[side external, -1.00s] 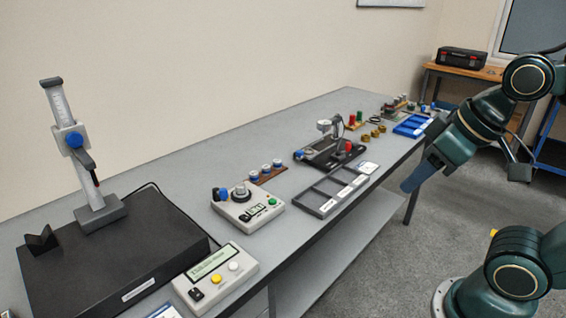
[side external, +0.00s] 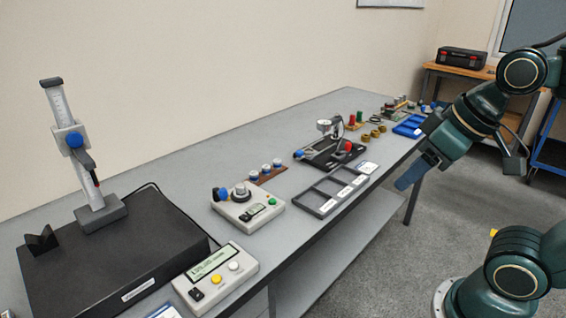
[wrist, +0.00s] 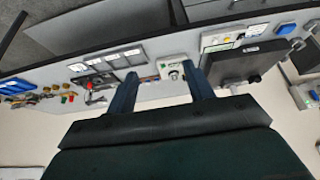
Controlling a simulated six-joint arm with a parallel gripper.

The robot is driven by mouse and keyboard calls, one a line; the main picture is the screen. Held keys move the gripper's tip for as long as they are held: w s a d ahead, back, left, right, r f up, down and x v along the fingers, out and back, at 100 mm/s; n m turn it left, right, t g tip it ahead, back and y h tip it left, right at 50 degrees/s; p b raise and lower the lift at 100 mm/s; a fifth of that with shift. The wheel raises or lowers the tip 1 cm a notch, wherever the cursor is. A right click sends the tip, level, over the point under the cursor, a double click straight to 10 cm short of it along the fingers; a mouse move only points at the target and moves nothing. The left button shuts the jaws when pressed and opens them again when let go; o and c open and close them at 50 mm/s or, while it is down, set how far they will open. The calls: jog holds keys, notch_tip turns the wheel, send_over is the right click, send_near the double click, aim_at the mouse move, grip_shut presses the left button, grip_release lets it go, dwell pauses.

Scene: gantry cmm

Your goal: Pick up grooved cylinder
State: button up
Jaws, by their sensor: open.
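My gripper (side external: 400,184) hangs over the floor just off the front edge of the bench. It is empty. In the wrist view my gripper (wrist: 160,70) shows two blue fingers spread apart. Several small brass cylinders (side external: 375,134) stand toward the far part of the bench, and they also show at the left of the wrist view (wrist: 48,92). Several blue-and-silver cylinders (side external: 265,170) stand on a brown rack. At this size I cannot tell which piece is grooved. My gripper touches none of them.
A grey divided tray (side external: 318,208) lies near the bench's front edge, with a black fixture (side external: 318,155) behind it. A gauge box (side external: 246,212), a button box (side external: 217,278) and a tall height gauge (side external: 97,212) stand nearer. A blue tray (side external: 412,125) lies farther off.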

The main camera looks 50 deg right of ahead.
jog(key=w+r+n+g+y, duration=0.1)
jog(key=w+r+n, duration=0.1)
jog(key=w, duration=0.9)
jog(key=w+r+n+y, duration=0.1)
jog(key=w+n, duration=0.2)
jog(key=w, duration=0.8)
jog(key=w+d+f+n, duration=0.1)
jog(key=w+f+n, duration=0.1)
jog(key=w+f, duration=0.4)
jog(key=w+d+f+n+g+y, duration=0.1)
jog(key=w+f+n, duration=0.1)
jog(key=w+f, duration=0.5)
jog(key=w, duration=0.5)
jog(key=shift+w+g, duration=0.25)
jog(key=shift+g, duration=0.05)
jog(key=shift+f, duration=0.1)
send_over(241, 190)
jog(key=d, duration=0.3)
jog(key=shift+s+a+f, duration=0.15)
jog(key=shift+f, duration=1.8)
jog(key=shift+s+a+f, duration=0.1)
jog(key=shift+s+f, duration=0.05)
jog(key=shift+f, duration=1.75)
